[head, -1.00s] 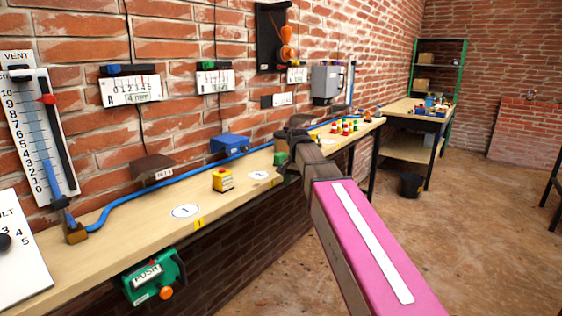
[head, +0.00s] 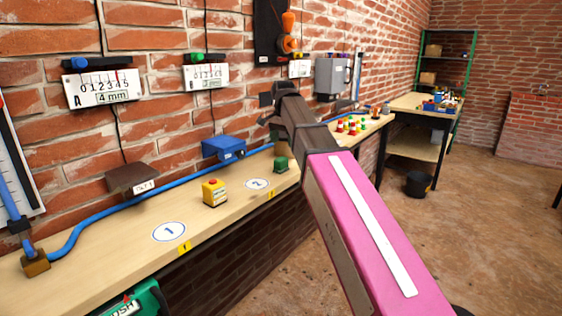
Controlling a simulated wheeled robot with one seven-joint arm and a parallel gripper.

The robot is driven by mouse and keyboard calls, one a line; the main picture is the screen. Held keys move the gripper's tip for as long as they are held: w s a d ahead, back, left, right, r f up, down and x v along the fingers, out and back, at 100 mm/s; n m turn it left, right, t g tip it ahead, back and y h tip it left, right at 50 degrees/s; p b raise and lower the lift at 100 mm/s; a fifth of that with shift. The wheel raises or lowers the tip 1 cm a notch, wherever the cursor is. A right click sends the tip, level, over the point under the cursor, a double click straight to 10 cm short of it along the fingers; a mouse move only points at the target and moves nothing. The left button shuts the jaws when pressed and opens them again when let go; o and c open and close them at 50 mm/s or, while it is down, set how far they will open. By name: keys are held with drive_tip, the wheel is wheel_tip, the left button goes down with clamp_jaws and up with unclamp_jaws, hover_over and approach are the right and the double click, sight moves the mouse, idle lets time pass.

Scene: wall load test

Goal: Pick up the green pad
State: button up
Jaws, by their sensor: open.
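A small dark green block (head: 281,165), the only loose green piece that could be the pad, sits on the wooden bench just right of the circle marked 2 (head: 257,184). My gripper (head: 269,122) is at the end of my pink and grey arm, above the block and apart from it in the picture. The jaws are open, small and dark, and seen from behind, so their gap is hard to make out. I see nothing held between them.
A yellow block with a red top (head: 215,192) stands between circle 1 (head: 169,231) and circle 2. A blue box (head: 223,149) and a brown hood (head: 132,179) are behind on the wall side. A blue hose (head: 95,215) runs along the bench. Small coloured pieces (head: 351,125) stand farther right.

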sight(281, 159)
drive_tip(key=shift+w+f, duration=0.1)
drive_tip(key=shift+w, duration=0.25)
drive_tip(key=shift+f, duration=0.25)
wheel_tip(281, 159, down, 5)
drive_tip(key=shift+r, duration=0.1)
drive_tip(key=shift+w+a+f, duration=0.15)
drive_tip(key=shift+a+f, duration=0.05)
drive_tip(key=shift+f, duration=1.15)
drive_tip(key=shift+w+a+f, duration=0.1)
drive_tip(key=shift+a+f, duration=0.1)
drive_tip(key=shift+f, duration=1.1)
drive_tip(key=c, duration=1)
